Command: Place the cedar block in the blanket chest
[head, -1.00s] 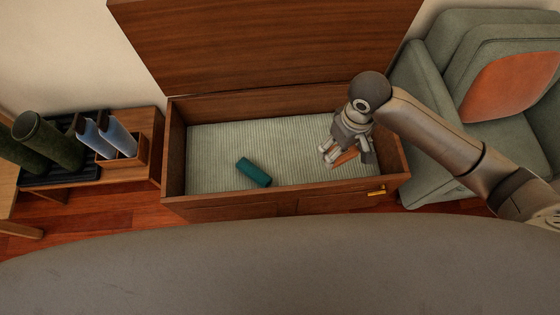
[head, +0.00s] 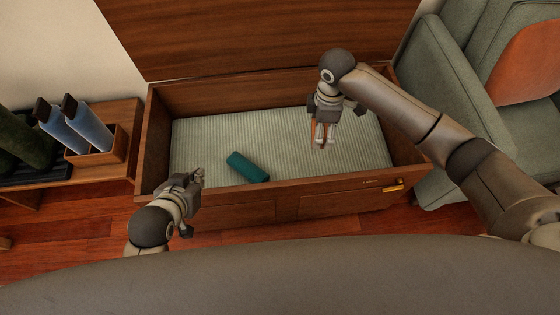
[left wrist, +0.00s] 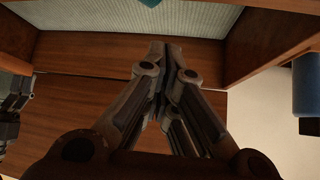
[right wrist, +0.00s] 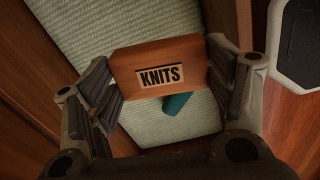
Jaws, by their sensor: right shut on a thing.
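The cedar block, an orange-brown wooden block with a label reading KNITS, fills the middle of the right wrist view (right wrist: 158,62). My right gripper (head: 324,142) is shut on it, over the right half of the open blanket chest (head: 235,97). In the head view only slivers of the block show between the fingers; I cannot tell its exact height above the lining. The chest has a pale ribbed lining (head: 290,150) and a raised lid (head: 260,35). My left gripper (head: 200,178) is shut and empty at the chest's front left edge; its fingertips meet in the left wrist view (left wrist: 157,50).
A teal roll (head: 248,167) lies on the lining, left of the right gripper. Much of the lining is clear. A low bench (head: 120,120) with blue bottles (head: 90,125) stands left; a green armchair (head: 445,95) stands right.

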